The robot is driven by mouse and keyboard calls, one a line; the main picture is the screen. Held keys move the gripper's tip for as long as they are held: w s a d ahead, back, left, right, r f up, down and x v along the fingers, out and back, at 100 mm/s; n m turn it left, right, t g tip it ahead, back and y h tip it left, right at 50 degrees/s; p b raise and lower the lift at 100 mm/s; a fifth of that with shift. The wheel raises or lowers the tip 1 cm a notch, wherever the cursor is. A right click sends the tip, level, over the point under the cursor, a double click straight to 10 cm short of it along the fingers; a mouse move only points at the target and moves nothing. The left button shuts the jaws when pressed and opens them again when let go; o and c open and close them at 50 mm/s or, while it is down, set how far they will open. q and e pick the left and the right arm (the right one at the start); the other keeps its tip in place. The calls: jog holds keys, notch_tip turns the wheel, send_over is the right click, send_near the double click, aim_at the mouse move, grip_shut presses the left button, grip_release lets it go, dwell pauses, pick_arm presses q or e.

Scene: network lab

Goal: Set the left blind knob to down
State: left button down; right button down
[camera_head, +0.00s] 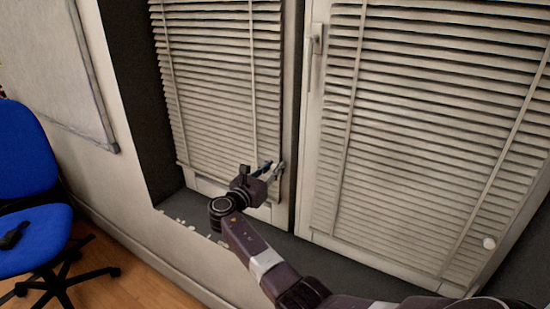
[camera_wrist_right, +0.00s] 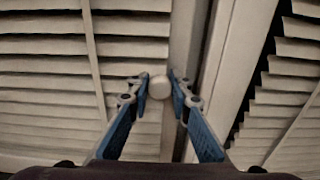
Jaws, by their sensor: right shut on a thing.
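The left blind knob (camera_wrist_right: 159,87) is a small pale round knob in front of the left blind (camera_head: 225,75), near the blind's lower right. In the right wrist view it sits between the two blue-padded fingertips of my right gripper (camera_wrist_right: 158,88), which is shut on it. In the head view the right gripper (camera_head: 273,168) reaches the lower right corner of the left blind, and its fingers mostly hide the knob. The left blind hangs lowered with its slats showing. My left gripper is not in view.
The right blind (camera_head: 420,120) has its own white round knob (camera_head: 489,243) at the lower right. A window handle (camera_head: 316,45) is on the frame between the blinds. A dark sill (camera_head: 183,210) runs below. A blue chair (camera_head: 28,150) stands at the left, by a whiteboard (camera_head: 60,60).

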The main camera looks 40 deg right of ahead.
jog(key=shift+f+b, duration=0.45)
jog(key=shift+f, duration=0.8)
jog(key=shift+s+f, duration=0.1)
jog(key=c, duration=1.8)
grip_release()
jog(key=v, duration=1.2)
